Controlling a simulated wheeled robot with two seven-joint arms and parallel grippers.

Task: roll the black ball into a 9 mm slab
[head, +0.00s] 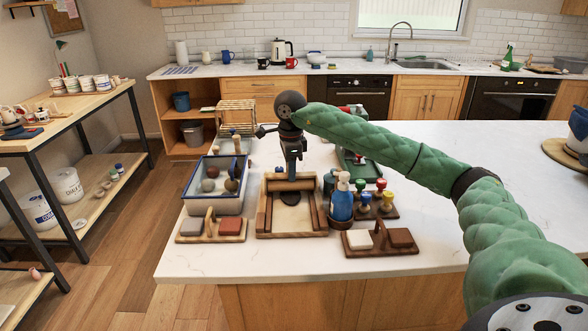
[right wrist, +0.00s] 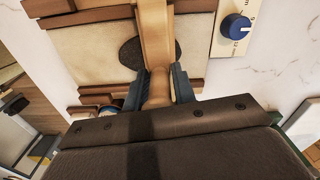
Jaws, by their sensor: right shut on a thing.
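The black clay (head: 291,199) is a flattened dark patch on the pale cloth of the wooden rolling board (head: 264,219). In the right wrist view the clay (right wrist: 132,53) shows on both sides of the wooden rolling pin (right wrist: 156,35), which crosses over it and hides its middle. My right gripper (head: 291,176) is above the far half of the board. In the right wrist view its fingers (right wrist: 157,88) are shut on the pin's wooden handle part. Whether the pin touches the clay is not clear. My left gripper is not in view.
A blue thickness dial (right wrist: 236,26) sits beside the board. Wooden holders with blocks (head: 212,228) (head: 381,240) flank the near edge.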

